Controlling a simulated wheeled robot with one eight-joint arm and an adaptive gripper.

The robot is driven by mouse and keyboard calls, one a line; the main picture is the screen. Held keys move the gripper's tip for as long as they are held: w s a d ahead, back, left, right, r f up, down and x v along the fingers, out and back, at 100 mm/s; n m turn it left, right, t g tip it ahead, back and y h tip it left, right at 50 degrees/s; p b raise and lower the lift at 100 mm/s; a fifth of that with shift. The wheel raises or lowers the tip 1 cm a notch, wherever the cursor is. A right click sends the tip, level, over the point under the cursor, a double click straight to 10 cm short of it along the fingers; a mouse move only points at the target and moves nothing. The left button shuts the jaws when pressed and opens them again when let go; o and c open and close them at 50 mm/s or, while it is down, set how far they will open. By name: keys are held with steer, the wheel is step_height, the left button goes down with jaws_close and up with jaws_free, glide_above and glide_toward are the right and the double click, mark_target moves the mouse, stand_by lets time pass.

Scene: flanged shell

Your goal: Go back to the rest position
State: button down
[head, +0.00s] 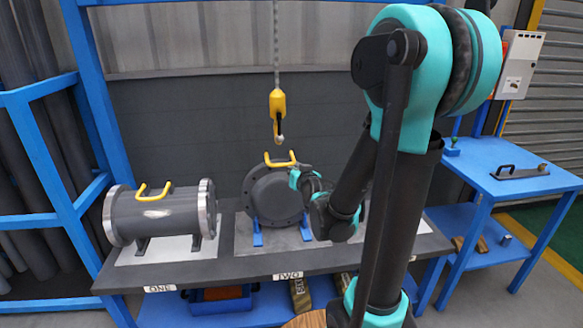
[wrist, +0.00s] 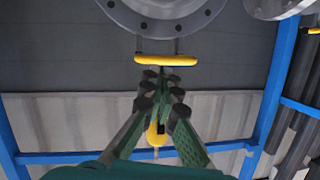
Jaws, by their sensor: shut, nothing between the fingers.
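My gripper (wrist: 161,76) shows in the wrist view with its dark fingertips close together and nothing between them. In that view the yellow handle (wrist: 166,60) of a grey flanged shell (wrist: 160,12) lies just beyond the fingertips; I cannot tell how wide the gap is. In the head view this shell (head: 272,199) sits on blue supports at the place marked TWO, its yellow handle (head: 280,160) on top. My arm's end is in front of its right side, and the fingers are hard to make out there.
A second flanged shell (head: 150,216) with a yellow handle lies at the place marked ONE. A yellow hook (head: 278,108) hangs on a chain above shell two. The grey bench (head: 205,271) spans the front. A blue table (head: 505,181) with a dark handled part (head: 519,172) stands right.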

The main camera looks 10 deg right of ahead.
steer(key=s+d+f+g, duration=0.2)
steer(key=s+f+g, duration=0.1)
steer(key=s, duration=0.5)
steer(key=s+d+f+g+h, duration=0.1)
steer(key=s+f+g, duration=0.3)
steer(key=s, duration=0.5)
steer(key=s+d+f+g+h, duration=0.1)
steer(key=s+d+f+g, duration=0.1)
steer(key=s+f, duration=0.5)
steer(key=shift+s+d+g, duration=0.35)
steer(key=shift+s+g, duration=0.4)
steer(key=shift+g, duration=0.05)
